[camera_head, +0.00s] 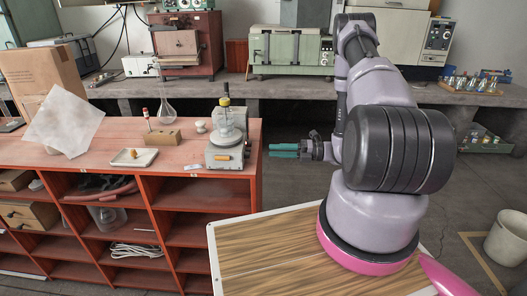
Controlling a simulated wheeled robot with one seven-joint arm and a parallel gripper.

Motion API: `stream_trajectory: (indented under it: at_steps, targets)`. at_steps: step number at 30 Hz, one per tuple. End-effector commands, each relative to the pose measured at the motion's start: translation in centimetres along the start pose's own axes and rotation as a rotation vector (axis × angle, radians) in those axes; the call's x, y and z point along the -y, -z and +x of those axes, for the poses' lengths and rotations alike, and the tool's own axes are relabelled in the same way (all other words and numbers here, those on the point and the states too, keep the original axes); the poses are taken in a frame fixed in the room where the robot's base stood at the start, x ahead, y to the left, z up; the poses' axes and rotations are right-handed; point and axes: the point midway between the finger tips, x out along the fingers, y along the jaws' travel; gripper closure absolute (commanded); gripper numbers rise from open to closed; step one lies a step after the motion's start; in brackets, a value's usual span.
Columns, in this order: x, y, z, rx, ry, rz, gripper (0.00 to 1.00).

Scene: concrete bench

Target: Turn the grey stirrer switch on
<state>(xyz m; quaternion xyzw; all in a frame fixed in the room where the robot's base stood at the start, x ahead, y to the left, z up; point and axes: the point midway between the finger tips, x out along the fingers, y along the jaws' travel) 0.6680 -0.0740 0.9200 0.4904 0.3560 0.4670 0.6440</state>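The grey stirrer (238,160) stands at the right end of the red shelf unit's top. A glass vessel (227,128) with a yellow and dark upper part sits upright on it. A small orange part (221,157) shows on the stirrer's front; whether it is the switch, and its setting, is too small to tell. My gripper (272,150), with teal fingers, is right of the stirrer, apart from it, past the shelf unit's right edge. It points left. Its fingers look close together, and I cannot tell if they are open.
On the red shelf top (187,170) are a round-bottomed flask (166,114), a wooden block (162,137), a white dish (134,157), a small white object (201,126) and a cardboard box (38,78). A concrete bench (285,88) with instruments runs behind. Open floor lies between them.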

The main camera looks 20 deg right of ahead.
Motion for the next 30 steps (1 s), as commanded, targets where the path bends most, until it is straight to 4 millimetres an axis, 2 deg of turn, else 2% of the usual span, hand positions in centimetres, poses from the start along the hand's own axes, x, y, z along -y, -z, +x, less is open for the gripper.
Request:
stream_trajectory:
  at_steps: [3, 8, 23, 26, 29, 30]
  targets:
    - [0.1, 0.0, -2.0, 0.002, 0.001, -0.001, 0.67]
    - [0.0, 0.0, -3.4, 0.0, 0.001, -0.001, 0.67]
    - [0.0, 0.0, -3.6, -0.002, 0.0, -0.002, 0.67]
    - [-0.9, -0.3, -3.4, -0.024, 0.003, -0.032, 0.67]
    - [-3.3, -0.8, -2.7, -0.093, 0.011, -0.124, 0.67]
    - [-4.6, -1.1, -2.3, -0.133, 0.016, -0.178, 0.67]
